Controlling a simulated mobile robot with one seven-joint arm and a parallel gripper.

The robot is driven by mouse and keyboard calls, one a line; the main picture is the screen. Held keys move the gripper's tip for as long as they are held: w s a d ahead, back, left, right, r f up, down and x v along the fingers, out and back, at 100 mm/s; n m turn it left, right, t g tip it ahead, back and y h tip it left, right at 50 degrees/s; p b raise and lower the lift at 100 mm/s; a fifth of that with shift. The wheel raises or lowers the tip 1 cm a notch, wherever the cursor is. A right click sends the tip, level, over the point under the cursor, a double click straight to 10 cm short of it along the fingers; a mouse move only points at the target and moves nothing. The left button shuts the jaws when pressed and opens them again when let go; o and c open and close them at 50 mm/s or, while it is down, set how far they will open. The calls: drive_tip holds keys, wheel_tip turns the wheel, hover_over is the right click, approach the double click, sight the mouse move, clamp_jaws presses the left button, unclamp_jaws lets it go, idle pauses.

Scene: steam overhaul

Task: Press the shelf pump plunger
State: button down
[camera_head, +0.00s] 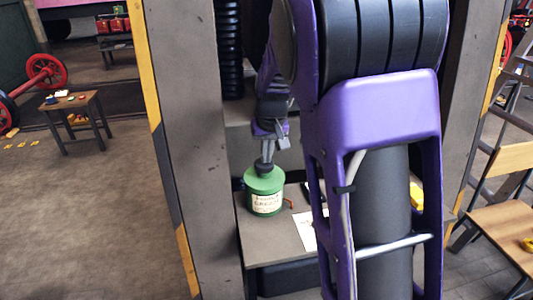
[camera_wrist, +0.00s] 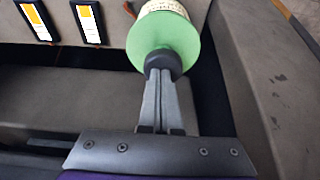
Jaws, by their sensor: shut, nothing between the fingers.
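A green pump can (camera_head: 265,197) with a cream grease label and a dark top stands upright on a grey shelf (camera_head: 268,243) between two pillars. My gripper (camera_head: 267,163) is shut, with its fingers pointing down at the dark plunger cap (camera_head: 264,169) on the can. In the wrist view, the tips of my gripper (camera_wrist: 160,72) meet or overlap the black cap (camera_wrist: 163,63), with the green can (camera_wrist: 163,35) beyond. I cannot tell whether they press on it. Nothing shows between the fingers.
Grey pillars (camera_head: 182,130) with yellow-black edges flank the shelf closely. A white paper (camera_head: 304,231) lies right of the can. A wooden side table (camera_head: 72,101) and red wheels stand far left; a wooden chair (camera_head: 505,215) is at right.

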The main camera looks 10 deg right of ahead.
drive_tip(key=shift+s+f, duration=0.1)
drive_tip(key=shift+r+p, duration=0.35)
drive_tip(key=shift+p, duration=0.05)
wheel_tip(320, 180, up, 5)
drive_tip(key=p, duration=0.3)
drive_tip(key=shift+f, duration=0.2)
drive_tip(key=v, duration=0.9)
idle(0.5)
drive_tip(key=r+b, duration=0.1)
drive_tip(key=a+r+b, duration=0.1)
drive_tip(key=r+b, duration=0.1)
drive_tip(key=shift+a+r, duration=0.1)
drive_tip(key=shift+r, duration=0.05)
idle(0.3)
